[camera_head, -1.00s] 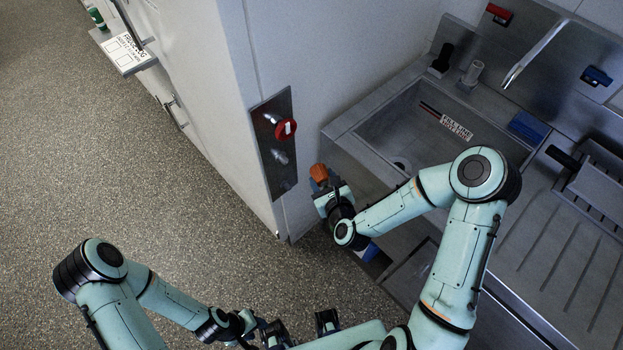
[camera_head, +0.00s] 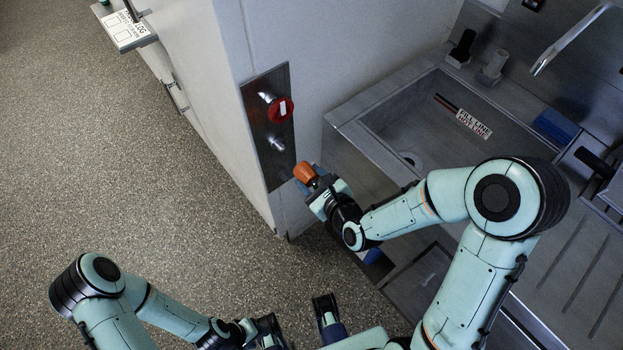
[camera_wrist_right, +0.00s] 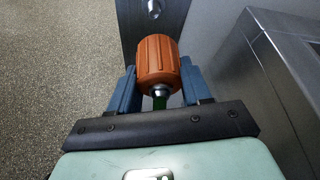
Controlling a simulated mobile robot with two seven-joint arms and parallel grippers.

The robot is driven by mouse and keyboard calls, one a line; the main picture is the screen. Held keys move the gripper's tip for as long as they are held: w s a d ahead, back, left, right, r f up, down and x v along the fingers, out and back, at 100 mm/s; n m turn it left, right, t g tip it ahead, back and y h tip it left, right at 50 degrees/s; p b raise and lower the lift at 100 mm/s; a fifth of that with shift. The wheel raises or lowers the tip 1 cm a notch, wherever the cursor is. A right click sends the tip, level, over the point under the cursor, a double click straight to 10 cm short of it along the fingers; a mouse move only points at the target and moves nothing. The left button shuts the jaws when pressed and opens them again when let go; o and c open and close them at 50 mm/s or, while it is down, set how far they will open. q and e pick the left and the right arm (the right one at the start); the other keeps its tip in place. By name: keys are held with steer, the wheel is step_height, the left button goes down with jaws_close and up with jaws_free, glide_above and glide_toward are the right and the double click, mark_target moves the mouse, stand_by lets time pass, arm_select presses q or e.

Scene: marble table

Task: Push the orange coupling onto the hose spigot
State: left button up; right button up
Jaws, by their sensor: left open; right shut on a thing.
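The orange coupling (camera_head: 305,173) is ribbed and held at the tips of my right gripper (camera_head: 312,186). In the right wrist view the coupling (camera_wrist_right: 157,60) stands out beyond the blue fingers, with a metal collar (camera_wrist_right: 160,90) below it. The metal hose spigot (camera_head: 277,143) sticks out of a steel wall plate (camera_head: 268,170), under a red knob (camera_head: 280,109). The spigot (camera_wrist_right: 154,8) also shows at the top of the wrist view, beyond the coupling and apart from it. My left gripper (camera_head: 297,325) is open and empty, low in the head view.
A steel sink (camera_head: 400,125) with a raised edge stands right of the plate, close to my right arm. The white wall (camera_head: 235,120) ends in a corner by the plate. Speckled floor (camera_head: 110,170) at the left is clear.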

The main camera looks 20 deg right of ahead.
steer(key=shift+w+a, duration=0.35)
steer(key=shift+w, duration=0.55)
steer(key=shift+w+a, duration=0.3)
steer(key=shift+w, duration=0.6)
steer(key=shift+w+a, duration=0.35)
steer(key=shift+w, duration=0.55)
steer(key=shift+w+a, duration=0.25)
steer(key=shift+w, duration=0.35)
steer(key=shift+w+a, duration=0.2)
steer(key=shift+w, duration=0.4)
steer(key=shift+w+a, duration=0.1)
steer(key=shift+w, duration=0.15)
steer(key=shift+w, duration=0.25)
steer(key=o, duration=1)
steer(key=shift+a, duration=0.1)
